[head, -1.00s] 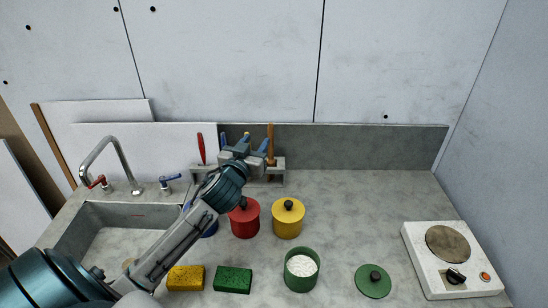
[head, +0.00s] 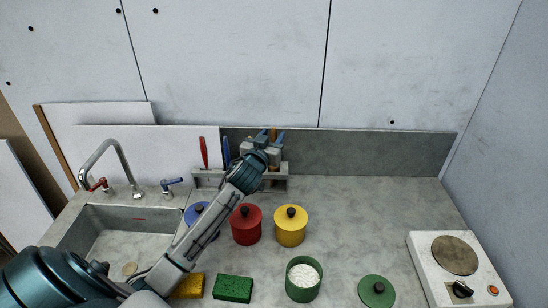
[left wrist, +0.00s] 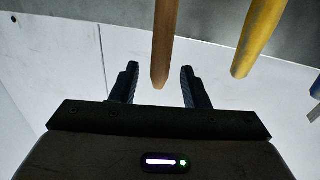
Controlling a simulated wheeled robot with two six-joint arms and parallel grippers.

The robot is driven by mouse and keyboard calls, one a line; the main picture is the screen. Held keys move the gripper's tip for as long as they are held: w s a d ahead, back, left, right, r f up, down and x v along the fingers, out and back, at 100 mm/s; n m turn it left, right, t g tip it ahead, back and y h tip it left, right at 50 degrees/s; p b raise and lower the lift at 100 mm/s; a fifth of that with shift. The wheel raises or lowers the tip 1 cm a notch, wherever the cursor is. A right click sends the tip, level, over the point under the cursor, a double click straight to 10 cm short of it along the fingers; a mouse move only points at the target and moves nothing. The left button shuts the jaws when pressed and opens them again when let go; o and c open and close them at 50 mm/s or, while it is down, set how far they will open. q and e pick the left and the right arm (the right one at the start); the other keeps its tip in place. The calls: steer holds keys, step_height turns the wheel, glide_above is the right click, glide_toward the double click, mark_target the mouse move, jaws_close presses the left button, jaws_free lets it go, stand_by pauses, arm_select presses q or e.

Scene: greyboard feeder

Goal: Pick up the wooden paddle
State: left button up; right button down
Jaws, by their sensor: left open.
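The wooden paddle stands upright in the grey rack (head: 207,179) at the back of the counter. In the head view my left gripper hides most of it; its brown handle (head: 273,133) shows between the fingers. In the left wrist view the handle (left wrist: 162,40) comes down from the top, its end lined up between the two fingers. My left gripper (head: 269,137) is open, with its fingers pointing at the rack; it also shows in the left wrist view (left wrist: 160,85). I cannot tell whether the fingers touch the handle. My right gripper is not in view.
A yellow handle (left wrist: 258,38) hangs right of the paddle in the wrist view. Red (head: 203,152) and blue (head: 226,151) utensils stand left in the rack. Red (head: 246,226) and yellow (head: 291,227) lidded pots stand below. A hotplate (head: 458,268) is at right, a sink (head: 125,212) at left.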

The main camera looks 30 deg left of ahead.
arm_select(q)
steer(key=shift+x, duration=1.1)
jaws_close()
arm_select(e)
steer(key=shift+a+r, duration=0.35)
